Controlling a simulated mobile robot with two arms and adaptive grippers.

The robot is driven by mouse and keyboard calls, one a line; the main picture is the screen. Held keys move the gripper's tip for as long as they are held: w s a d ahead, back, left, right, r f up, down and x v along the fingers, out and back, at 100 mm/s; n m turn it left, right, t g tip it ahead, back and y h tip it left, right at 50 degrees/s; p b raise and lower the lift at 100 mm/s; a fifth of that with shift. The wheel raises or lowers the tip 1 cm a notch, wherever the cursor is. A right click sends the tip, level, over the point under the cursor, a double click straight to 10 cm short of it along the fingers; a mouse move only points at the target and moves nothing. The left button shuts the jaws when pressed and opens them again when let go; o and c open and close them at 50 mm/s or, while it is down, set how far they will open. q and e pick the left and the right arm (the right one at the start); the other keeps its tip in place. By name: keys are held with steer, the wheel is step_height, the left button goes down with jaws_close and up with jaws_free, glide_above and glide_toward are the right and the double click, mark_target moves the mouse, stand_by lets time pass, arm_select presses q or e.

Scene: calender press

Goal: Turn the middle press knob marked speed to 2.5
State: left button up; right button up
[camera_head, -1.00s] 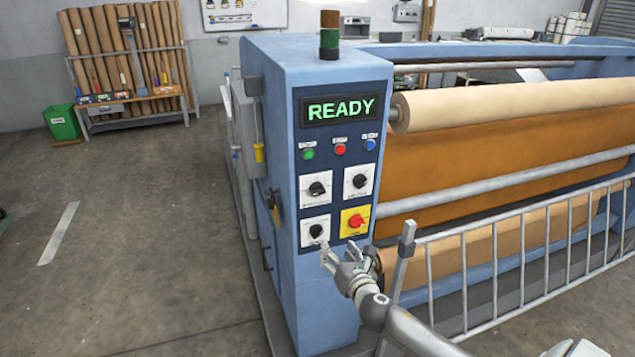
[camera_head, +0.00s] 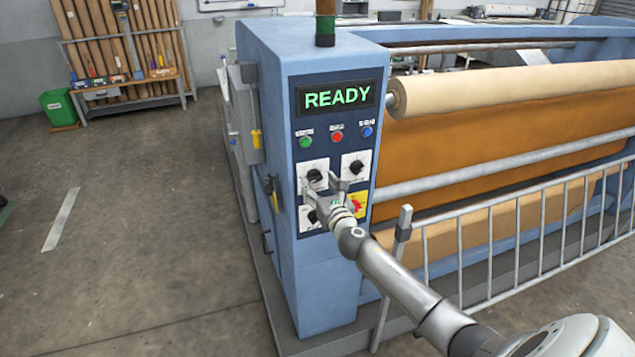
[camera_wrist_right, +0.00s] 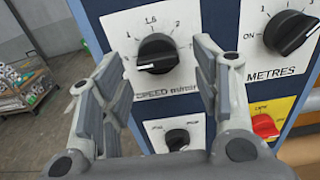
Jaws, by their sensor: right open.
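The speed knob (camera_head: 315,175) is a black knob on a white dial plate, upper left of the knob group on the blue press panel. In the right wrist view the knob (camera_wrist_right: 157,53) sits above the "SPEED m/min" label, with 1.6 printed at the top. Its white pointer line is toward the lower left. My right gripper (camera_head: 323,186) is open in front of this dial. In the right wrist view its two fingers (camera_wrist_right: 158,60) are apart on either side of the knob, with nothing between them; contact cannot be told. My left gripper is not in view.
A metres knob (camera_head: 355,167) is to the right. A lower knob (camera_head: 311,217) and a red switch on a yellow plate (camera_head: 357,203) are below. The display (camera_head: 337,97) reads READY above three buttons. A guard rail (camera_head: 500,240) stands at the right.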

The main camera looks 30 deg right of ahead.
steer(key=shift+x, duration=0.85)
steer(key=shift+c, duration=0.4)
steer(key=c, duration=0.9)
